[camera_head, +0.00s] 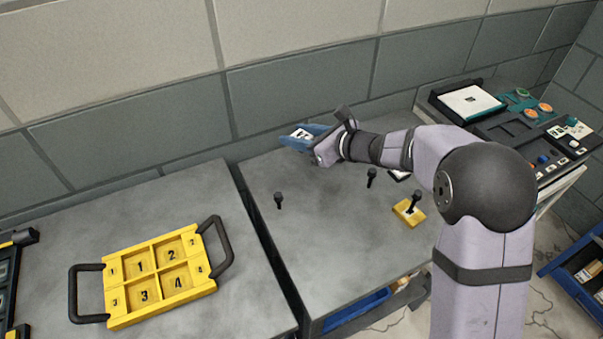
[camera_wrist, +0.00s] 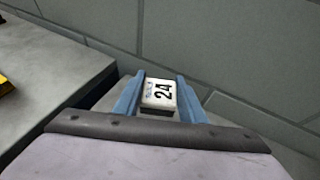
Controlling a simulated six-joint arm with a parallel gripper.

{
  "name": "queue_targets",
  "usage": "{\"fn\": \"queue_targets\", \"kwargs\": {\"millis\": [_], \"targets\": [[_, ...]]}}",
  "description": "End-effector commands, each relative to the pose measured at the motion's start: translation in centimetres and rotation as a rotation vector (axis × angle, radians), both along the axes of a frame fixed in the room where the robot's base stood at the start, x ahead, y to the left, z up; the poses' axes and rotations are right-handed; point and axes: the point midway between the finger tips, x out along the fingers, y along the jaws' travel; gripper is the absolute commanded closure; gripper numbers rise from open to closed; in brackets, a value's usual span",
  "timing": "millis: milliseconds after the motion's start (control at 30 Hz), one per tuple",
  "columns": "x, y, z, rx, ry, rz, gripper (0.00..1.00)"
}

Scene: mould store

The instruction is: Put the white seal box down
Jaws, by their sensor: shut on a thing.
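The white seal box (camera_wrist: 159,92) shows the number 24 in black and sits between the two blue fingers of my gripper (camera_wrist: 158,100) in the wrist view. In the head view, my gripper (camera_head: 303,138) is shut on the white box (camera_head: 301,134) near the back wall, over the back of the right grey table. Only the box's marked face shows clearly; the fingers hide its sides. The gap between the box and the table cannot be judged.
A yellow tray (camera_head: 207,288) with numbered compartments and black handles lies on the left table. On the right table stand black knobs (camera_head: 279,200) (camera_head: 371,177) and a yellow block (camera_head: 409,216) with a black knob. A dark bench (camera_head: 510,150) stands at right.

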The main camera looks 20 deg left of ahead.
Motion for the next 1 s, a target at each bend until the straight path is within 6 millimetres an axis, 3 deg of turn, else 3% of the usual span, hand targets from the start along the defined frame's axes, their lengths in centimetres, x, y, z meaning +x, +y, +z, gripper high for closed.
{"fn": "queue_targets", "kwargs": {"millis": [267,600,867,1000], "targets": [[0.0,0.0,-1.2,0.000,0.000,0.001,0.85],[0.0,0.0,-5.8,0.000,0.001,0.000,0.85],[0.0,0.0,-6.5,0.000,-0.002,0.001,0.85],[-0.1,0.0,-7.9,0.000,0.002,0.001,0.85]]}}
